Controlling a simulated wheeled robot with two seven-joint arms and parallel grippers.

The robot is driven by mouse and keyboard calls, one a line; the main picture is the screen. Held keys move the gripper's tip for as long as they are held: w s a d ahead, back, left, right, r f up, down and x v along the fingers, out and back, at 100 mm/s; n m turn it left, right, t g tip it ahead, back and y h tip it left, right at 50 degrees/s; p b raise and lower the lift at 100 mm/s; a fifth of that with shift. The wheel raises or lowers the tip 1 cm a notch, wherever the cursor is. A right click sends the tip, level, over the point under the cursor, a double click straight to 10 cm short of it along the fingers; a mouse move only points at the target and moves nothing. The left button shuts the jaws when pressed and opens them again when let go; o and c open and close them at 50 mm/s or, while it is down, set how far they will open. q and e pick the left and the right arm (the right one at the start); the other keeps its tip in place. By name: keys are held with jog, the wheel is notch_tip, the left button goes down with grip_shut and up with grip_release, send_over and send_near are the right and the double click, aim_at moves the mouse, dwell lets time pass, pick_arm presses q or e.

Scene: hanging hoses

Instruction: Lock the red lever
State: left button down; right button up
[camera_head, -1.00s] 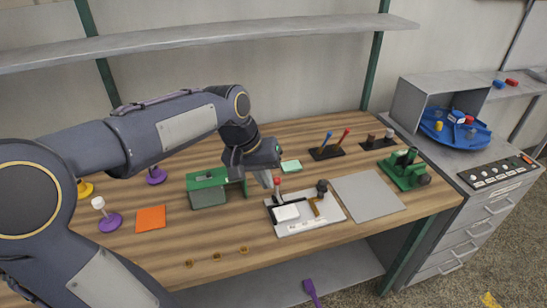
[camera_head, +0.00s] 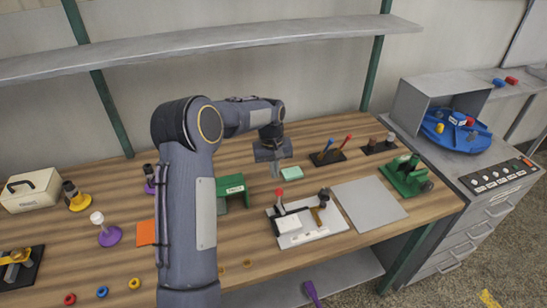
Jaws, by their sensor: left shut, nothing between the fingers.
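A lever with a red knob (camera_head: 279,193) stands nearly upright at the left of a white-based device (camera_head: 318,232) on the wooden table. The device also carries a white block (camera_head: 289,224), a brown part and a dark knob (camera_head: 324,194). My left gripper (camera_head: 276,170) is shut and empty, pointing down behind the red knob and apart from it. A second lever with a red handle (camera_head: 346,143) leans beside a blue one on a black base (camera_head: 327,158) farther back. My right gripper is not in view.
A green block (camera_head: 291,173) lies right of my left gripper, and a green bracket (camera_head: 234,187) stands to its left. A bare grey plate (camera_head: 369,204) lies right of the device. A green device (camera_head: 407,176) stands beyond it. A shelf (camera_head: 230,38) runs above the table's back.

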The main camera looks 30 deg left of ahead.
pick_arm(q)
notch_tip(320, 180, down, 2)
jog(key=shift+d+f, duration=0.1)
jog(key=shift+s+d+p, duration=0.25)
jog(key=shift+p, duration=0.2)
jog(key=shift+s+d+r+p, duration=0.25)
jog(key=shift+s+d, duration=0.2)
jog(key=shift+s, duration=0.15)
jog(key=shift+s+d+r+p, duration=0.1)
jog(key=shift+s+d+r, duration=0.15)
jog(key=shift+s+d, duration=0.3)
jog(key=shift+s, duration=0.1)
